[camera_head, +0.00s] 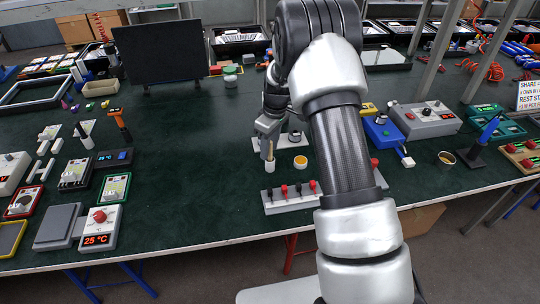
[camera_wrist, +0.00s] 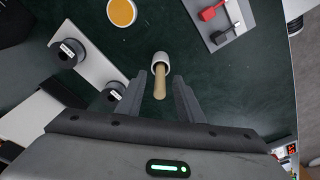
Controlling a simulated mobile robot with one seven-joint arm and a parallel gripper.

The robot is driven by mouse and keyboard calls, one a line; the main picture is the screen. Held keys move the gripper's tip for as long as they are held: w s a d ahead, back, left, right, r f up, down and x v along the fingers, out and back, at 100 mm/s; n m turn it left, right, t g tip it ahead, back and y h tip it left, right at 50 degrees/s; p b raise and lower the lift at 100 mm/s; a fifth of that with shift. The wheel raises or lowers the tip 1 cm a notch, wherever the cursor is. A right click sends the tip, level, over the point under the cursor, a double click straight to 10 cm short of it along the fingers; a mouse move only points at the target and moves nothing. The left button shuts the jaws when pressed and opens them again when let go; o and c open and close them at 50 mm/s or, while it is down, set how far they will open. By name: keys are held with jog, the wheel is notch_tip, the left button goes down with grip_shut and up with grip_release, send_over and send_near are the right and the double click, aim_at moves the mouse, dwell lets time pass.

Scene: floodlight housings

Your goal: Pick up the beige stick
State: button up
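The beige stick (camera_wrist: 160,84) stands in a small white round holder (camera_wrist: 161,58) on the dark green table. In the head view the stick (camera_head: 270,150) shows just below my gripper (camera_head: 269,133), with its white holder (camera_head: 270,166) under it. In the wrist view my gripper (camera_wrist: 161,80) is open, with one finger on each side of the stick. Gaps show between the stick and both fingers, so it is not gripped. The head view does not show the fingertips clearly.
A grey block with red and black knobs (camera_head: 291,197) lies in front. An orange-filled round cup (camera_head: 300,162) is close on the right. A pale plate with dark round parts (camera_wrist: 92,62) lies beside the stick. Open table surface (camera_head: 190,190) lies to the left.

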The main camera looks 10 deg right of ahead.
jog(key=shift+w+f, duration=0.1)
jog(key=shift+f, duration=0.85)
grip_shut()
jog(key=shift+r, duration=0.1)
notch_tip(320, 180, up, 10)
jog(key=shift+f+p, duration=0.1)
jog(key=shift+p, duration=0.2)
